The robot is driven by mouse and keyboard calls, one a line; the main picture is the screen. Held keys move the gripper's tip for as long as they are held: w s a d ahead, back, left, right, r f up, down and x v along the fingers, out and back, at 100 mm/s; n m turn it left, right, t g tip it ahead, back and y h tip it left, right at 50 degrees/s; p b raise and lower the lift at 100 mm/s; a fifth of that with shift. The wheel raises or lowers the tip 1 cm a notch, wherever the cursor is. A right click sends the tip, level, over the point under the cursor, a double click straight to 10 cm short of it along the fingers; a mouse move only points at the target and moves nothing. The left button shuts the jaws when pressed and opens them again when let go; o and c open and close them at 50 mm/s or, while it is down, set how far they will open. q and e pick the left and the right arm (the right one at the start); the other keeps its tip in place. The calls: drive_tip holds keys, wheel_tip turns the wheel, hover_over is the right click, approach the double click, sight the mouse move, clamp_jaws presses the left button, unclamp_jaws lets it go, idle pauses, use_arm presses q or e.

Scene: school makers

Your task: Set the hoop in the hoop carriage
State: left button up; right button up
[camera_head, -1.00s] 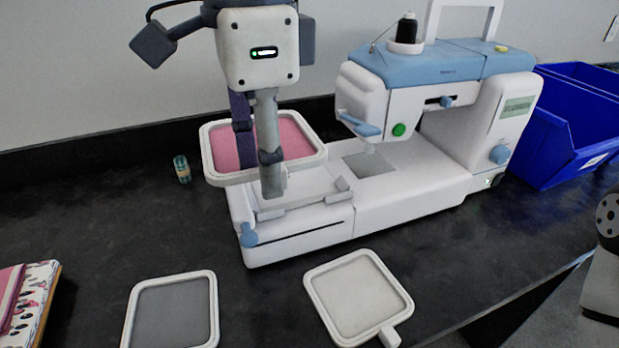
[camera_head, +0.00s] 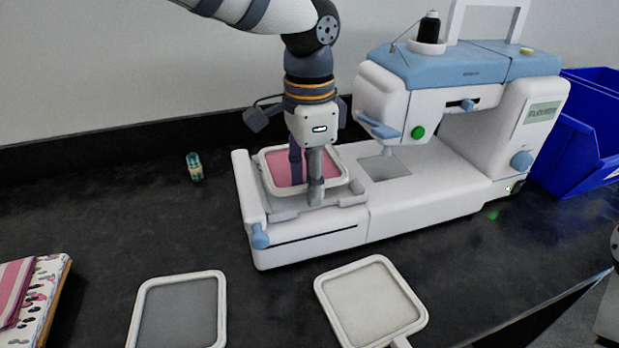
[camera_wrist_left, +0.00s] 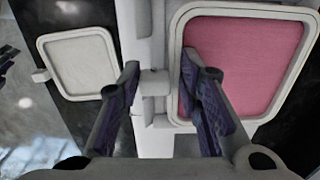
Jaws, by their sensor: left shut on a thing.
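The hoop (camera_head: 276,168) has a white frame around pink fabric. It lies roughly level over the left end of the sewing machine, directly above or on the pale grey hoop carriage (camera_head: 284,214). I cannot tell whether it is seated. My left gripper (camera_head: 306,186) points down at the hoop's front right side and is shut on its small white tab. In the left wrist view, the tab sits between the fingers (camera_wrist_left: 158,82), and the pink hoop (camera_wrist_left: 245,55) is at the right. The fingers hide part of the hoop and carriage.
The sewing machine (camera_head: 430,205) has its head and needle area right of the hoop. A grey-filled frame (camera_head: 180,312) and a white-filled frame (camera_head: 370,303) lie in front. A small bottle (camera_head: 195,167) stands left. Blue bins (camera_head: 575,150) are at right.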

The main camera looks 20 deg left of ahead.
use_arm(q)
drive_tip(key=shift+f, duration=0.1)
drive_tip(key=o, duration=1.2)
drive_tip(key=shift+f, duration=0.1)
drive_tip(key=shift+c, duration=0.2)
wheel_tip(320, 180, up, 12)
drive_tip(key=shift+r, duration=0.25)
drive_tip(key=shift+s, duration=0.1)
